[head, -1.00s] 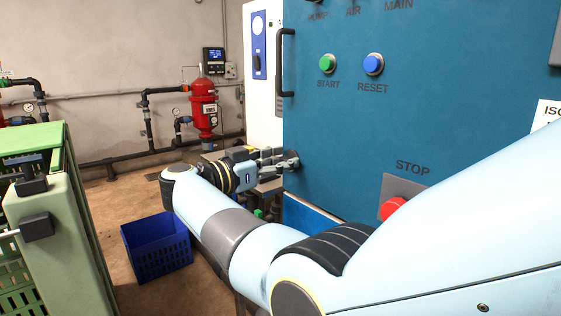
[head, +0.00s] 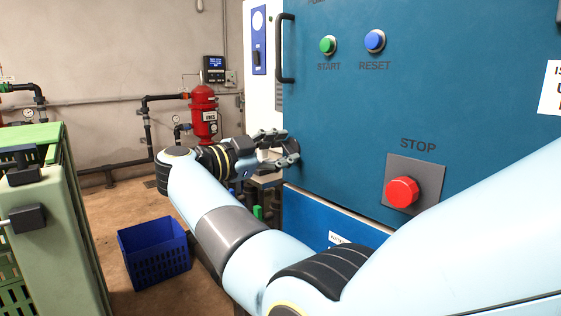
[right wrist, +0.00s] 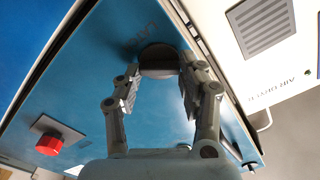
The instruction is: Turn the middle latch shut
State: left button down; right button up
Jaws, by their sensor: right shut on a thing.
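The latch (right wrist: 158,58) is a dark round knob on the blue cabinet door, near a door edge in the right wrist view. Part of a printed label shows beside it. My right gripper (right wrist: 159,74) has one finger on each side of the knob and is shut on it. In the head view, my right gripper (head: 284,148) reaches the left edge of the blue door, and the latch is hidden behind its fingers. I see no other latch and cannot tell the latch's exact turn. My left gripper is not in view.
The blue door (head: 460,100) carries a red stop button (head: 401,192), a green start button (head: 327,45), a blue reset button (head: 375,40) and a black handle (head: 285,48). A blue crate (head: 155,252) stands on the floor.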

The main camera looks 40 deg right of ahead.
jog(key=m+b, duration=0.8)
jog(key=shift+s+f, duration=0.1)
jog(key=shift+f, duration=0.3)
jog(key=shift+r+m+b, duration=0.15)
jog(key=shift+m+b, duration=1.3)
jog(key=shift+m, duration=0.05)
jog(key=o, duration=1.2)
jog(key=shift+c, duration=0.2)
jog(key=shift+r, duration=0.1)
